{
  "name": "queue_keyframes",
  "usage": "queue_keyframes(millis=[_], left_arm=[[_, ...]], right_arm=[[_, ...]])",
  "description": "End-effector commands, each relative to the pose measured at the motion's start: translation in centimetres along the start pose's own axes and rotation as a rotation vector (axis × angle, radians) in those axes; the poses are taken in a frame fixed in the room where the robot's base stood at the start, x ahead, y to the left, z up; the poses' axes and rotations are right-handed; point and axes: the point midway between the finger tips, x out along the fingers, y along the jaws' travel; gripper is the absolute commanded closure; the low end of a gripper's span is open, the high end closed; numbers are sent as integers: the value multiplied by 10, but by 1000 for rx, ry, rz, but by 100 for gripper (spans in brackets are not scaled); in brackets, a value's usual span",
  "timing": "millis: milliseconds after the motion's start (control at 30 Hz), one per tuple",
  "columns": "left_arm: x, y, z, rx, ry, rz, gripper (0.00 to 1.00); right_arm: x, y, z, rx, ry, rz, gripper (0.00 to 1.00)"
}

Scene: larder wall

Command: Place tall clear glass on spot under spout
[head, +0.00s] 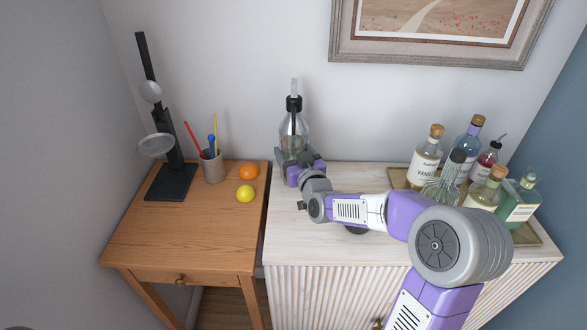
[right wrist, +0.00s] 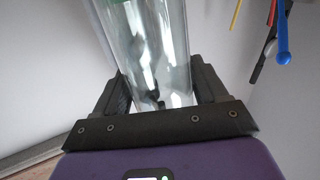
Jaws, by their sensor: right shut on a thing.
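My right gripper (head: 298,160) is at the back left of the pale cabinet and is shut on the tall clear glass (right wrist: 150,45). In the right wrist view the glass is a see-through cylinder between the two dark fingers (right wrist: 162,92); one end is hidden by the gripper. In the head view a clear bottle-like shape with a black collar (head: 294,104) and a pale upright tip stands at the gripper. I cannot tell its outline from the glass there, nor whether the glass touches the top. The spout and spot are not clearly visible. My left gripper is out of view.
A tray (head: 532,240) with several bottles and a whisk (head: 443,185) is at the right. On the wooden table (head: 150,240) are a black stand (head: 172,183), a pen cup (head: 213,168), an orange (head: 249,171) and a lemon (head: 245,194). The cabinet's front left is clear.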

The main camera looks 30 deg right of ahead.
Motion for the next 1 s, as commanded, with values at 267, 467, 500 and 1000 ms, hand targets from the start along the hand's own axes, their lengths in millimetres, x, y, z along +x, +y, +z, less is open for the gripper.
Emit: queue_keyframes(millis=[267, 467, 500, 1000], left_arm=[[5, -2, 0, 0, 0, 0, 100], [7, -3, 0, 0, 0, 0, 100], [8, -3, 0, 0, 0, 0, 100], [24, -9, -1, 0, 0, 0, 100]], right_arm=[[13, 6, 14, -1, 2, 1, 74], [13, 5, 20, -1, 4, 0, 74], [13, 5, 22, -1, 4, 0, 74], [16, 7, 68, 0, 4, 0, 74]])
